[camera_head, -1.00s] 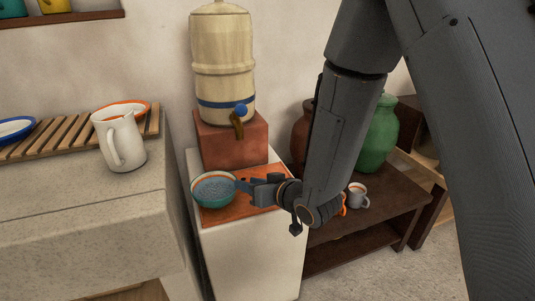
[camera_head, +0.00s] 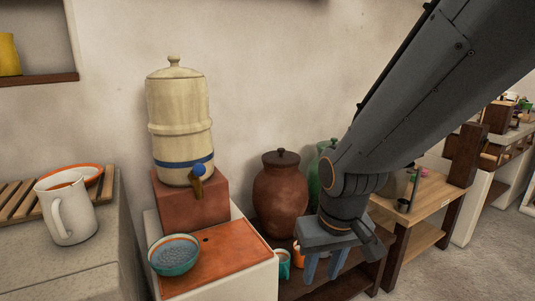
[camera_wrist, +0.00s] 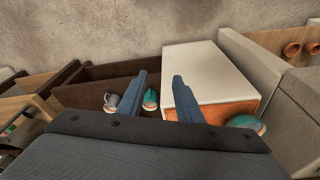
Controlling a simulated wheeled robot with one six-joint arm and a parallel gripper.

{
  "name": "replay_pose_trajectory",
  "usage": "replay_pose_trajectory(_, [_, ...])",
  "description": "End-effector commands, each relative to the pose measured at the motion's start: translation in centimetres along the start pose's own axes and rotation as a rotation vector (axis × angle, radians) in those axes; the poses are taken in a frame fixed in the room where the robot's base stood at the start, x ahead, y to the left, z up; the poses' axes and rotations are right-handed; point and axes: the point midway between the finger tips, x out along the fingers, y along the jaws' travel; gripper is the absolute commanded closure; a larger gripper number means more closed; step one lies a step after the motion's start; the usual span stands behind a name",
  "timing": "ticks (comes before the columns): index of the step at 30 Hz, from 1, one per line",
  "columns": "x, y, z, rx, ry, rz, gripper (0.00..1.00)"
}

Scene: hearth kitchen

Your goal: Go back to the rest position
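My gripper (camera_head: 325,264) is in the air to the right of the white stand, in front of the low dark shelf. Its two blue-grey fingers point down and stand apart with nothing between them. They also show apart in the wrist view (camera_wrist: 162,98). The teal bowl (camera_head: 174,255) sits on the orange top of the white stand (camera_head: 235,254), below the tap of the cream water dispenser (camera_head: 180,115). The bowl is clear of my gripper and also shows at the right of the wrist view (camera_wrist: 245,122).
A white pitcher (camera_head: 68,212) stands on the stone counter (camera_head: 85,262) at the left. A brown jar (camera_head: 280,197) and a green jar (camera_head: 314,178) stand behind my gripper. Cups, one of them teal (camera_head: 283,265), sit on the low shelf. A wooden table (camera_head: 422,208) is at the right.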

Motion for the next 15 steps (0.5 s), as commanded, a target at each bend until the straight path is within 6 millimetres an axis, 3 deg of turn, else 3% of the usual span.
replay_pose_trajectory(11, [-4.5, -0.1, 7.5, 0.053, -0.206, -0.046, 0.68])
replay_pose_trajectory(15, [-5.4, 0.7, 7.2, 0.07, -0.205, -0.036, 0.68])
